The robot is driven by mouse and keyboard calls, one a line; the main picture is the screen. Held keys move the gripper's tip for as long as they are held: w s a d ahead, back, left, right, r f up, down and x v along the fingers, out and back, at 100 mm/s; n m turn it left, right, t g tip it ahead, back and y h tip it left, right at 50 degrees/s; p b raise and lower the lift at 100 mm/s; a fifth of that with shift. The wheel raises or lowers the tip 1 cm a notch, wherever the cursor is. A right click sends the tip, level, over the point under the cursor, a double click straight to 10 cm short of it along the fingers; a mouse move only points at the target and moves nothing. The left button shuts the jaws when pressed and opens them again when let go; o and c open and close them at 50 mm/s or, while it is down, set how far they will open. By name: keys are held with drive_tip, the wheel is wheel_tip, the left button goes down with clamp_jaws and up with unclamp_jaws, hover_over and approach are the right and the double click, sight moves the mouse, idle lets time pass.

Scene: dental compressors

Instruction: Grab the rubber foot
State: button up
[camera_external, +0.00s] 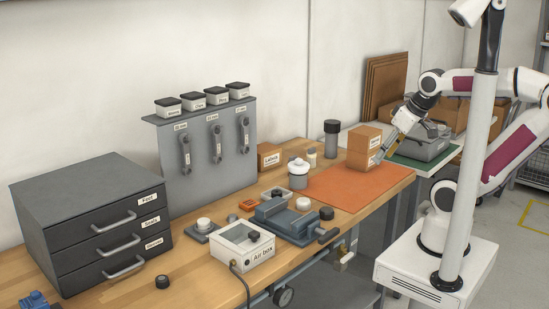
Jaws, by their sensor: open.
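A small black round piece (162,282) that looks like a rubber foot sits on the wooden bench at the front left, in front of the grey drawer unit. Another small dark round piece (327,213) sits right of the blue-grey vise, and a third (253,236) is at the white air box; I cannot tell for certain which is the rubber foot.
The drawer unit (90,220) stands at the left, all drawers shut. The air box (243,262) and vise (283,218) fill the bench middle. A grey rack (205,165) stands behind.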

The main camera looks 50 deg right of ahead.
drive_tip(key=w+a+r+n+y, duration=0.15)
drive_tip(key=w+a+n, duration=0.25)
drive_tip(key=w+a, duration=0.75)
drive_tip(key=w+a+r+n+y, duration=0.1)
drive_tip(key=w+a+n+y, duration=0.15)
drive_tip(key=w+a, duration=0.95)
drive_tip(key=w+a+f+n+g+y, duration=0.15)
drive_tip(key=a+f, duration=0.25)
drive_tip(key=a, duration=0.6)
drive_tip(key=w+a+f+n+g+h, duration=0.1)
drive_tip(key=w+a+f+n, duration=0.2)
drive_tip(key=a, duration=0.8)
drive_tip(key=s+a+f, duration=0.1)
drive_tip(key=a+f, duration=0.2)
drive_tip(key=a, duration=0.2)
drive_tip(key=s+a+f+n+y, duration=0.1)
drive_tip(key=a+f, duration=0.3)
drive_tip(key=a, duration=0.1)
drive_tip(key=s+a+f+n, duration=0.1)
drive_tip(key=s+a+f, duration=0.1)
drive_tip(key=a+f, duration=0.2)
drive_tip(key=shift+a+f+g+y, duration=0.15)
drive_tip(key=shift+a+g+y, duration=0.2)
drive_tip(key=shift+a, duration=0.45)
drive_tip(key=shift+f, duration=0.1)
